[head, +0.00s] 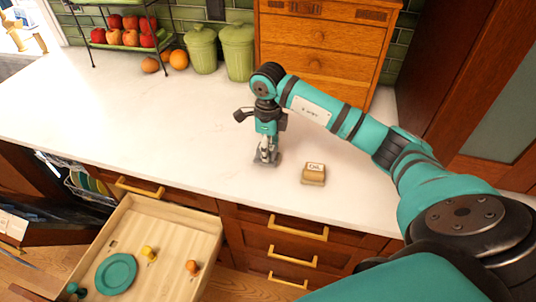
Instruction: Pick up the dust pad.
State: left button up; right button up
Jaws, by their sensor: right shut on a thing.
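My right gripper (266,148) points down at the white countertop, in front of the wooden drawer chest. It is shut on a small, flat grey thing, which I take to be the dust pad (268,160). The pad is at or very near the counter surface; I cannot tell if it touches. The fingers hide part of it. My left gripper is not in view.
Green canisters (239,52), fruit and a tiered rack (118,44) stand behind. An open drawer (190,235) holds a teal plate (116,274). The counter's left is clear.

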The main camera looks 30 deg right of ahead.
jog(key=shift+r+b, duration=0.4)
jog(key=shift+r, duration=0.3)
jog(key=s+a+b, duration=0.2)
jog(key=s+a, duration=0.1)
jog(key=s, duration=0.4)
jog(key=s+a+r+b, duration=0.1)
jog(key=s+a+b, duration=0.1)
jog(key=s+a, duration=0.2)
jog(key=shift+s+a+r, duration=0.25)
jog(key=shift+s+a, duration=0.05)
jog(key=shift+s, duration=1.3)
